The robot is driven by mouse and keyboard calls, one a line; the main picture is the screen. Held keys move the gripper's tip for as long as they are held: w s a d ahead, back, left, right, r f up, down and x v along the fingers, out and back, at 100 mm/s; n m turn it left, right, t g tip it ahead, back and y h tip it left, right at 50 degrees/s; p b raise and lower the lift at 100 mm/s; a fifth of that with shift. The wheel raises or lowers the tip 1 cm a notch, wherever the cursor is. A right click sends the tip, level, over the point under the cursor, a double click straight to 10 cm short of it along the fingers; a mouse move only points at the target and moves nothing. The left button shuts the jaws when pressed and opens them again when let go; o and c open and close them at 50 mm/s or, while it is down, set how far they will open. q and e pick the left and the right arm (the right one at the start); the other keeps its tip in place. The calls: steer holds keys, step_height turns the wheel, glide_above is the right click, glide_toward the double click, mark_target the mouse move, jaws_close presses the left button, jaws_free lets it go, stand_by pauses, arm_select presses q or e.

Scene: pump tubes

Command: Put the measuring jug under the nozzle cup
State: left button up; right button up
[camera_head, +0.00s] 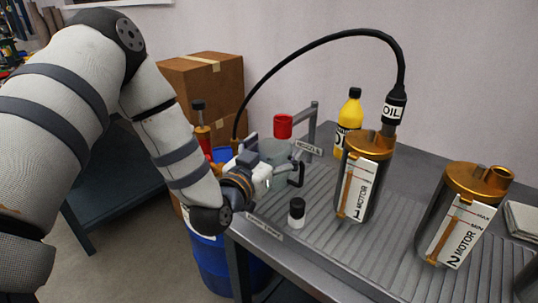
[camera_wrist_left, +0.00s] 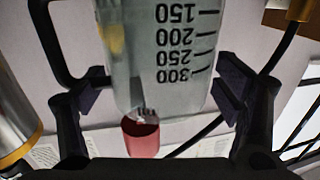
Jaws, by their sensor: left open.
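The clear measuring jug (camera_head: 274,151) stands at the table's left end, its dark handle (camera_head: 297,174) facing right. The red nozzle cup (camera_head: 283,126) hangs from a grey bracket (camera_head: 312,125) and shows just above the jug's rim. I cannot tell whether it is centred over the jug. My left gripper (camera_head: 262,175) is beside the jug at its near left. In the left wrist view the jug (camera_wrist_left: 165,60) appears inverted between the open fingers (camera_wrist_left: 162,90), with gaps at both sides. The red cup (camera_wrist_left: 141,138) shows beyond it. My right gripper is not in view.
A black-capped bottle (camera_head: 296,212) stands in front of the jug. The motor 1 canister (camera_head: 369,160), with a black oil hose (camera_head: 330,40), and motor 2 canister (camera_head: 462,205) stand to the right. A yellow oil bottle (camera_head: 350,115) is behind. Ribbed tabletop is clear between them.

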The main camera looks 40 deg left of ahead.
arm_select(q)
steer(key=s+d, duration=0.1)
steer(key=s, duration=1.1)
steer(key=shift+d+r+p, duration=0.15)
steer(key=shift+d+p, duration=0.1)
steer(key=shift+p, duration=0.15)
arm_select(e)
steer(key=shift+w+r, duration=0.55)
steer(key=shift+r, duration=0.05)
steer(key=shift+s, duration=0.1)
